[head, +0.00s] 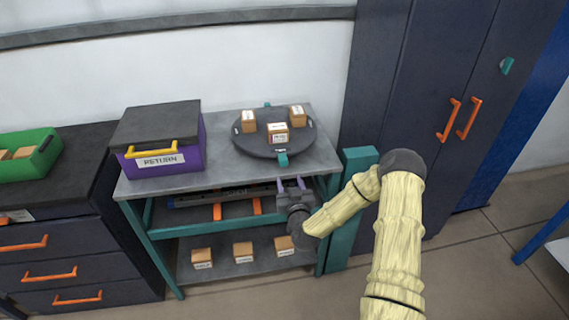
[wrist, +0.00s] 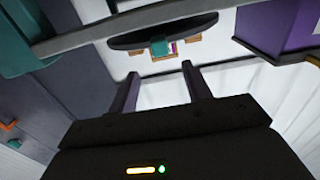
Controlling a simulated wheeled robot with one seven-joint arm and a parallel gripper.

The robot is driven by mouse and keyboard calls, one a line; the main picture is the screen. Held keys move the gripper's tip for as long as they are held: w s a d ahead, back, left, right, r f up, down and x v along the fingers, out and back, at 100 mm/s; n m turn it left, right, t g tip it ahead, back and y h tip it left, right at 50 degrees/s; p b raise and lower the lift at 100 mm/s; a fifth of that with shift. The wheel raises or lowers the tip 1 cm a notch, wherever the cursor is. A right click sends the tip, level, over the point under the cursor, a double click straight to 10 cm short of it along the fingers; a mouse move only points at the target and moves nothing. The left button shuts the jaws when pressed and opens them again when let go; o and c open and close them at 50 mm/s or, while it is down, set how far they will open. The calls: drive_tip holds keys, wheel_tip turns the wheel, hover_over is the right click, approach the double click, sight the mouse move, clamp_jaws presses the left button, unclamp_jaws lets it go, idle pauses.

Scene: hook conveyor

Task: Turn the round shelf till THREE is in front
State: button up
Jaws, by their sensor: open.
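The round shelf (head: 251,146) is a dark grey disc on the grey table top. Several orange-brown boxes with white labels stand on it: one at the front (head: 278,133), one at the left (head: 249,121) and one at the back right (head: 298,116). I cannot read their labels. A teal tab (head: 283,160) sticks out at the shelf's front rim; it also shows in the wrist view (wrist: 159,47). My gripper (head: 291,182) is open and empty at the table's front edge, apart from the tab and below it in the picture.
A purple box labelled RETURN (head: 186,164) with a dark lid stands left of the shelf. Small boxes (head: 243,251) lie on the table's lower shelf. A dark cabinet (head: 399,95) stands at the right. A green bin (head: 37,166) is at the far left.

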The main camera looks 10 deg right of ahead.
sight(284, 164)
drive_tip(key=w+p, duration=0.1)
drive_tip(key=w, duration=0.8)
drive_tip(key=shift+w, duration=0.25)
clamp_jaws()
